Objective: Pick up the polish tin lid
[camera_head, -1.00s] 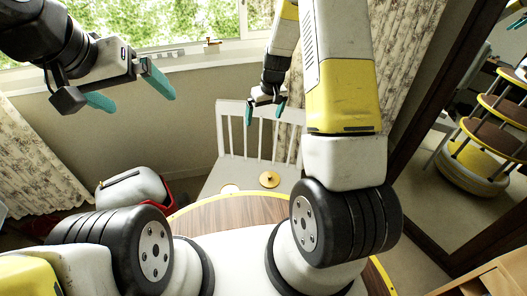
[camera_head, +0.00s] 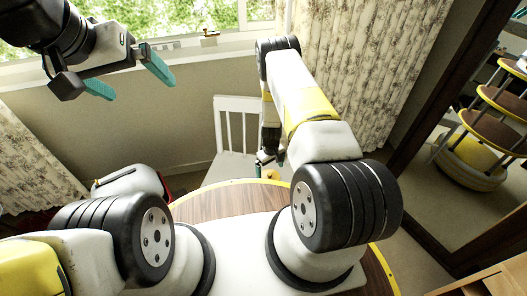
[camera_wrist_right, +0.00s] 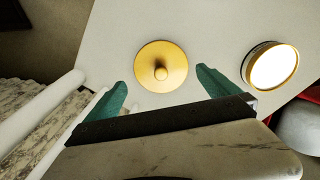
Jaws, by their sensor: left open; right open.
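The polish tin lid, a round gold disc with a central knob (camera_wrist_right: 161,68), lies on the white chair seat (camera_wrist_right: 215,25) in the right wrist view. My right gripper (camera_wrist_right: 162,84) is open, its teal fingertips on either side of the lid's near part, the lid apparently clear of both. The open polish tin (camera_wrist_right: 271,66), gold-rimmed with a bright white inside, sits to the right. In the head view my right gripper (camera_head: 270,165) is over the chair seat (camera_head: 228,168); lid and tin are hidden there. My left gripper (camera_head: 128,78) is open and empty at upper left.
The chair's slatted back (camera_head: 237,122) stands behind the seat, near the wall. A round wooden surface with a yellow rim (camera_head: 220,203) lies in front of the chair. A mirror (camera_head: 475,150) stands at right; curtains (camera_head: 335,60) hang beside the window.

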